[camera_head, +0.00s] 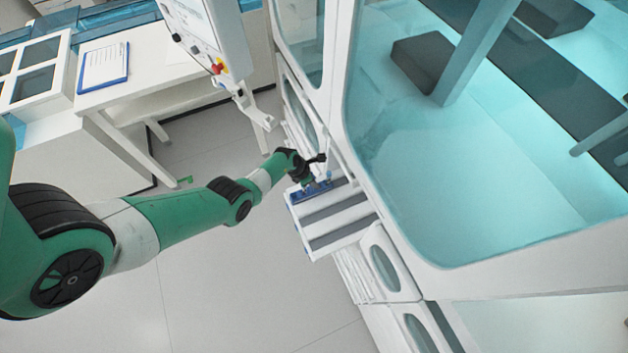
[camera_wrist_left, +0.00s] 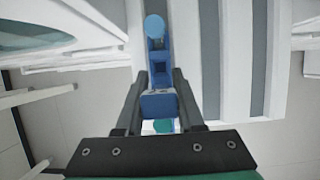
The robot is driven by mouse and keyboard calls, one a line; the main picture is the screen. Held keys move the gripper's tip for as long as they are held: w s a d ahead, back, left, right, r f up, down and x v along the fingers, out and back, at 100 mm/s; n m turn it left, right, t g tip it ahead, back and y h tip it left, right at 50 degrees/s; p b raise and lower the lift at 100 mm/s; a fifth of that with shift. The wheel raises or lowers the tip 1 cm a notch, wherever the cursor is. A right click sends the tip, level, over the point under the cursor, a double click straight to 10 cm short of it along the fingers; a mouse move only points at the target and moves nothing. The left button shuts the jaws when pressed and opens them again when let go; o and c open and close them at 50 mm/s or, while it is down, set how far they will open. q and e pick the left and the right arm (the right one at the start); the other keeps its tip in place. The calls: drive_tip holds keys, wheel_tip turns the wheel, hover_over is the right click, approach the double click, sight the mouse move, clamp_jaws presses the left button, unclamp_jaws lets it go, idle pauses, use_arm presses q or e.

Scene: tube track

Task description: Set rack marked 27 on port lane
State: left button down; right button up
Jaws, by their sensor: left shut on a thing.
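My left gripper (camera_head: 312,176) is shut on a narrow blue rack (camera_head: 312,191), at the far edge of a white tray with grey lanes (camera_head: 328,216). In the left wrist view, my left gripper (camera_wrist_left: 158,103) has its fingers on both sides of the near end of the blue rack (camera_wrist_left: 158,76). A round blue cap shows at the rack's far end. The rack lines up with the leftmost grey lane there; I cannot tell whether it rests in it or hovers just above. No number on the rack is readable. My right gripper is not in view.
The tray juts from a large white machine with a glass hood (camera_head: 480,150). A white table with a clipboard (camera_head: 103,65) stands at the left. The other grey lanes of the tray look bare.

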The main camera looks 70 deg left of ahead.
use_arm(q)
drive_tip(key=shift+f, duration=0.15)
drive_tip(key=shift+c, duration=2.2)
unclamp_jaws()
drive_tip(key=p+v, duration=0.8)
drive_tip(key=v, duration=0.2)
drive_tip(key=shift+s+r, duration=0.15)
drive_tip(key=shift+r, duration=0.15)
drive_tip(key=shift+s+r, duration=0.15)
drive_tip(key=shift+r, duration=0.2)
drive_tip(key=shift+s, duration=0.1)
